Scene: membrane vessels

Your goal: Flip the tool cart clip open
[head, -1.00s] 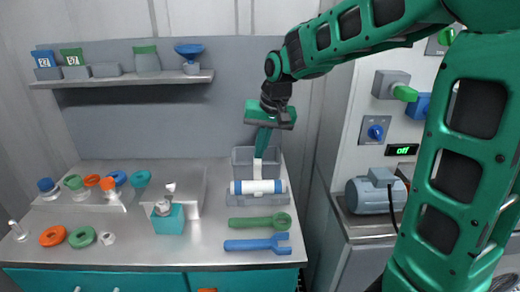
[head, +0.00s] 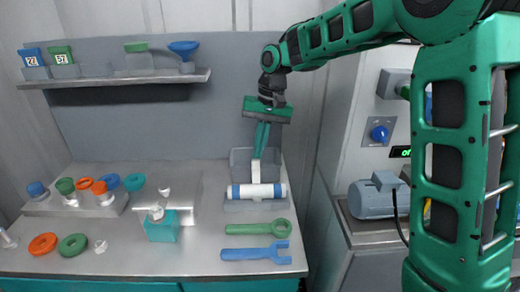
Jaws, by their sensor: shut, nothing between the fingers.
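A white cylinder with blue end bands (head: 240,191) lies in a grey cradle on the workbench. A narrow white upright piece (head: 256,171), which looks like the clip, stands up from the middle of the cylinder. My gripper (head: 260,156) points down from above, shut and empty, with its green fingertips right at the top of the white piece. I cannot tell whether they touch it.
A grey open bin (head: 240,160) stands behind the cylinder. A green wrench (head: 255,228) and a blue wrench (head: 258,252) lie in front. A teal block (head: 161,229) and coloured rings are to the left. A grey motor (head: 374,197) is on the right.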

